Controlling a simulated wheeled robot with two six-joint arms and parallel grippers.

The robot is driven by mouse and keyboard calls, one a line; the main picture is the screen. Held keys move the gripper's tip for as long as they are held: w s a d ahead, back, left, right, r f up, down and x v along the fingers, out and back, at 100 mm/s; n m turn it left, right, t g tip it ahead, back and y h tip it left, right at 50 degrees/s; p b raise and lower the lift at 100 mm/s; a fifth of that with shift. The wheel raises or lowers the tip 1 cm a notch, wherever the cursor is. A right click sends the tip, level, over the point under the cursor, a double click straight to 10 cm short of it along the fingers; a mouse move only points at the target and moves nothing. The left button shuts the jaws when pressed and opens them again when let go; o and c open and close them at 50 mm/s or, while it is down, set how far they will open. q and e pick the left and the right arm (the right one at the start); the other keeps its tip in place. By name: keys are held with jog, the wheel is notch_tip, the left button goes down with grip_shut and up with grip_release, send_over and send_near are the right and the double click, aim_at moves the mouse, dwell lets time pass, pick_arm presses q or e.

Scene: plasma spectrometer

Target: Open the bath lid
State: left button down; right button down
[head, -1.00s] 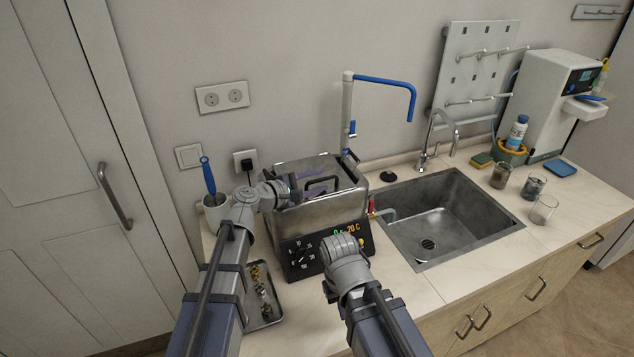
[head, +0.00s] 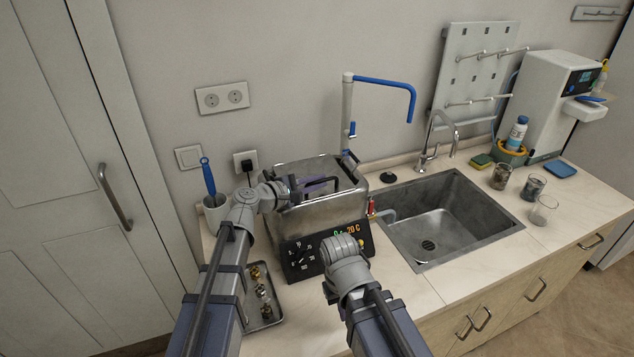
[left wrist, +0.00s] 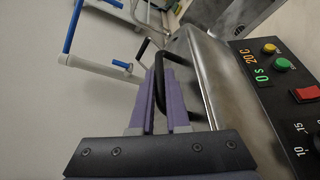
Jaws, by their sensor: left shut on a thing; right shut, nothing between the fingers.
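The steel bath (head: 318,215) stands on the counter left of the sink, with a black control panel (head: 305,259) on its front. Its steel lid (head: 346,175) lies on top and looks closed. The lid's black loop handle (head: 338,180) stands up from it; it also shows in the left wrist view (left wrist: 160,72). My left gripper (head: 313,184) is over the lid, its purple fingers (left wrist: 160,100) shut on the handle. My right gripper (head: 346,247) is low in front of the bath's panel, touching nothing I can make out; its fingertips are mostly hidden behind the wrist.
A tray of small brass parts (head: 279,318) lies left of the bath, beside my left arm. A cup with a blue brush (head: 214,214) stands behind it. A blue-and-white pipe (head: 348,105) rises behind the bath. The sink (head: 449,222) is to the right.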

dwell(0.8)
pick_arm(q)
jog(key=shift+w+r+p, duration=0.1)
jog(key=shift+r+p, duration=0.35)
jog(key=shift+p, duration=0.15)
jog(key=w+a+r+n+g+p, duration=0.25)
jog(key=w+r+n+p, duration=0.25)
jog(key=r+p, duration=0.5)
jog(key=w+a+r+n+g+p, duration=0.1)
jog(key=w+a+n+g+p, duration=0.1)
jog(key=w, duration=0.4)
jog(key=w+a+r+n+g+h+p, duration=0.1)
jog(key=w+a+n+g+p, duration=0.1)
jog(key=w, duration=0.4)
jog(key=shift+a+r+n+h+p, duration=0.25)
jog(key=shift+a+n+h+p, duration=0.05)
jog(key=shift+n+p, duration=0.45)
jog(key=c, duration=0.9)
grip_release()
jog(key=shift+s+a+r, duration=0.1)
